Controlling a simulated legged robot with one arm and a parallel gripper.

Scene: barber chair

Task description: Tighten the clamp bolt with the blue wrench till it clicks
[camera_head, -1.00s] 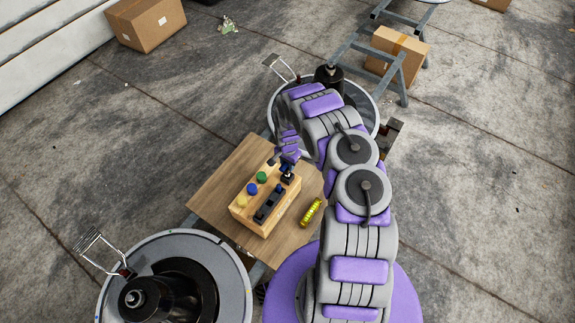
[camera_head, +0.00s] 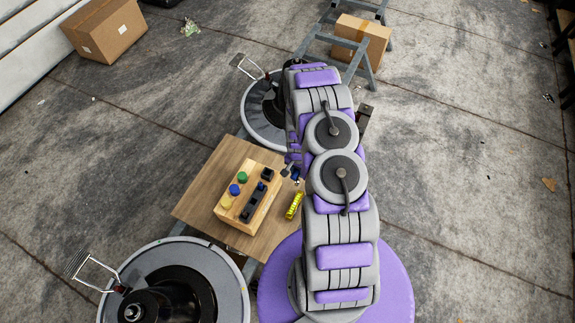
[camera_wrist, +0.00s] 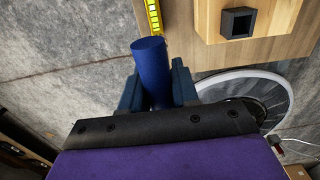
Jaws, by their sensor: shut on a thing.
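My gripper (camera_wrist: 157,90) is shut on a blue cylindrical handle, which I take to be the blue wrench (camera_wrist: 151,62). The handle stands up between the dark blue fingers in the wrist view; its far end is hidden. In the head view my gripper (camera_head: 291,171) is small and partly hidden by my arm, just right of the wooden tool block (camera_head: 233,218). The block's end black socket (camera_wrist: 238,23) looks empty in the wrist view. I cannot identify the clamp bolt for sure; a black column with a metal top (camera_head: 133,312) stands on the near round base.
The block and a yellow tool (camera_head: 294,206) rest on a wooden tabletop (camera_head: 203,190). Blue, green and yellow knobs sit on the block. Round bases stand at front left (camera_head: 222,275) and behind the table (camera_head: 255,128). Concrete floor is open at right.

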